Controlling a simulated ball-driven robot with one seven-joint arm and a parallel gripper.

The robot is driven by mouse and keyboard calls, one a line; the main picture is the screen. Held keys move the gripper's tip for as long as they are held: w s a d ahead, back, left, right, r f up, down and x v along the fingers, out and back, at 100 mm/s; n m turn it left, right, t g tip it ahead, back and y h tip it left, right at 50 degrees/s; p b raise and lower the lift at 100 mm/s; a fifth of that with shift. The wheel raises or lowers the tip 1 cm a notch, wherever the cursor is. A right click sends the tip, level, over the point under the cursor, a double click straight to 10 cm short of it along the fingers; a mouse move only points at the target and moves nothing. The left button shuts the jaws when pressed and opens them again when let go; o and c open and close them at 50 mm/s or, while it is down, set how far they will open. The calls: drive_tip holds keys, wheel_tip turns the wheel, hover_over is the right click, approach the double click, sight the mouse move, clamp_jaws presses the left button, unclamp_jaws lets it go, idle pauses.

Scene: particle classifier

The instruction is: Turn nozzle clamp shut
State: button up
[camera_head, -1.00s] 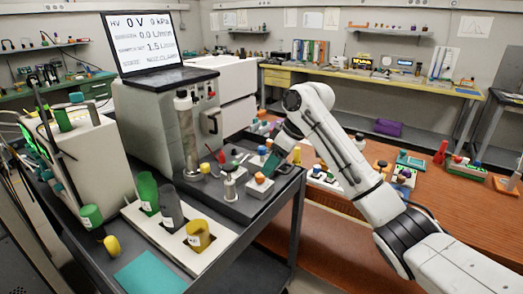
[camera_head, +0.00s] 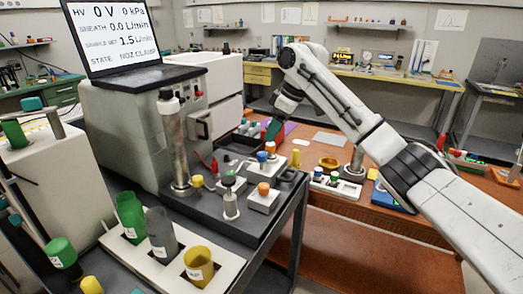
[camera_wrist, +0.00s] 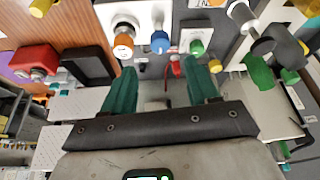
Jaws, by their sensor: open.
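The grey classifier machine (camera_head: 140,135) stands on the dark cart, with a screen (camera_head: 125,35) above it whose state line appears to read "NOZ CLAMP". A small red lever (camera_head: 214,168) stands at its base, right of the metal column (camera_head: 176,145). A red piece (camera_wrist: 176,66) shows between my fingers in the wrist view; I cannot tell for certain which part is the nozzle clamp. My gripper (camera_head: 273,128) has dark green fingers, spread apart and empty, above the back right of the cart. The fingers also show in the wrist view (camera_wrist: 160,85), apart from the knobs.
White blocks with an orange knob (camera_head: 263,188) and a blue knob (camera_head: 262,157) sit near the cart's right edge. A silver post (camera_head: 230,200) stands left of them. Green, grey and yellow cups (camera_head: 199,264) stand in a white rack in front. A wooden bench (camera_head: 430,205) lies right.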

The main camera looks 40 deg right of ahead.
sight(263, 153)
drive_tip(key=x, duration=0.9)
drive_tip(key=shift+r, duration=0.1)
drive_tip(key=c, duration=1)
drive_tip(key=shift+c, duration=0.2)
